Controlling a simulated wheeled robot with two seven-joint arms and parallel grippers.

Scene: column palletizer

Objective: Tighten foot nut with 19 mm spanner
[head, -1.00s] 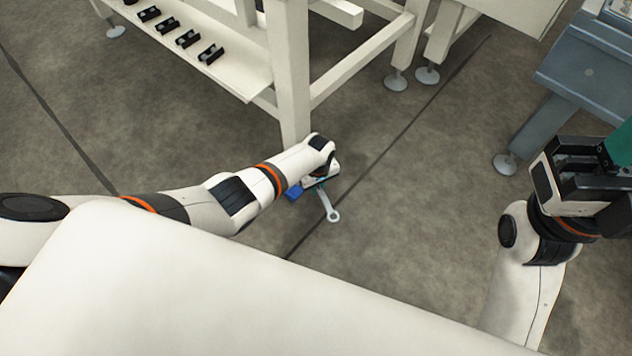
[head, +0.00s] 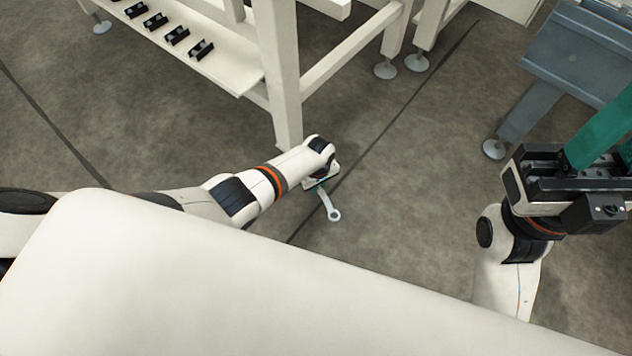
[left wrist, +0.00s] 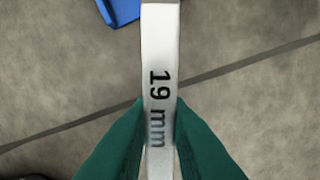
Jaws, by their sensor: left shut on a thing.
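My left gripper (head: 320,184) is low over the floor, shut on a pale metal spanner (head: 332,208). The spanner's ring end sticks out toward the lower right in the head view. In the left wrist view the spanner's shank (left wrist: 160,40) reads "19 mm" and sits between two green fingers. My right gripper (head: 597,150) is at the right edge with green fingers; its tips are cut off. Levelling feet show under the white frame, one foot (head: 385,69) at the back. The bottom of the nearest leg (head: 284,110) is partly hidden by my left arm. No foot nut can be made out.
A blue object (left wrist: 120,10) lies beyond the spanner in the left wrist view. A white shelf (head: 180,50) with several black blocks is at upper left. A grey-blue stand (head: 575,65) with a foot (head: 493,148) is at right. The middle floor is open.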

